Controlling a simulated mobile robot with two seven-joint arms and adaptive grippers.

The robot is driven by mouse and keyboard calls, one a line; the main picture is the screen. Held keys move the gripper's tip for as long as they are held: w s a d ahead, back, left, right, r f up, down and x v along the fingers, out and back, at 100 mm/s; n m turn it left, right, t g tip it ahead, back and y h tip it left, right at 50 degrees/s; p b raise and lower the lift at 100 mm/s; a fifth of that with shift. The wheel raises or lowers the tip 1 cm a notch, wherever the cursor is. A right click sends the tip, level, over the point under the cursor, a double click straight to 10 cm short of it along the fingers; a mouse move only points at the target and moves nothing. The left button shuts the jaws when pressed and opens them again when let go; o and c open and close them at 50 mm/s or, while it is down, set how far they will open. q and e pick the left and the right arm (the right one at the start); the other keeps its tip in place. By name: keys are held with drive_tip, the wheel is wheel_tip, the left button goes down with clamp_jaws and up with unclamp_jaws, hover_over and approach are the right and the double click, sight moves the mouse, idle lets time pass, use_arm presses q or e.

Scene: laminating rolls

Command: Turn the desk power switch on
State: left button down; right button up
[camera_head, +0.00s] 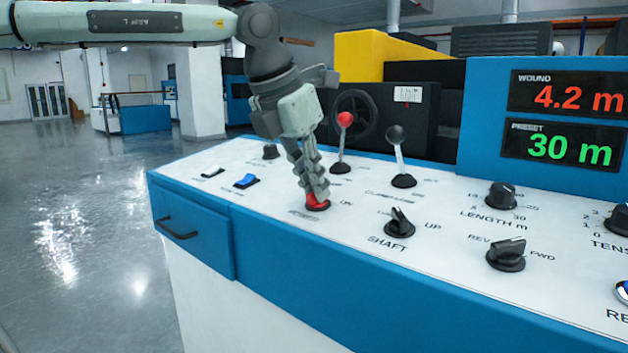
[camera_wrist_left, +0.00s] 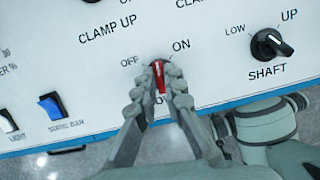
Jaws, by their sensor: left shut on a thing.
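The desk power switch is a red rotary knob (camera_head: 317,205) on the white sloping panel (camera_head: 350,235). It also shows in the left wrist view (camera_wrist_left: 158,72), between the printed words OFF and ON. Its grip bar stands nearly upright there, with its top end between the two words; its exact setting is hard to tell. My left gripper (camera_head: 315,192) reaches down from above, its fingers shut on the red knob. The fingers (camera_wrist_left: 159,83) hide the knob's sides and most of the label below it. My right gripper is not in view.
Close by are a black shaft knob (camera_head: 399,222), a red-topped lever (camera_head: 343,140), a black-topped lever (camera_head: 398,155), a blue rocker switch (camera_head: 246,181) and a white one (camera_head: 212,172). Displays (camera_head: 570,93) read 4.2 m and 30 m. Open floor lies left.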

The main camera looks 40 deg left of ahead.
use_arm(q)
drive_tip(key=shift+r+m+h+p, duration=0.1)
drive_tip(key=shift+m+h+p, duration=0.25)
drive_tip(key=shift+m, duration=0.65)
drive_tip(key=m+h+p, duration=0.1)
drive_tip(key=m+p, duration=0.2)
drive_tip(key=m, duration=0.2)
drive_tip(key=shift+a+g, duration=0.1)
drive_tip(key=shift+g, duration=0.3)
drive_tip(key=shift+m+p, duration=0.35)
drive_tip(key=shift+m, duration=0.35)
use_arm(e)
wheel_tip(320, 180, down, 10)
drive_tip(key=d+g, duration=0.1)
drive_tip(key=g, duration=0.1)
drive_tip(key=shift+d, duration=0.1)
use_arm(q)
drive_tip(key=c, duration=1.6)
unclamp_jaws()
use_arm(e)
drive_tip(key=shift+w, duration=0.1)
use_arm(q)
drive_tip(key=shift+r, duration=0.15)
drive_tip(key=v, duration=1.1)
drive_tip(key=shift+a+r, duration=0.2)
drive_tip(key=shift+a, duration=0.05)
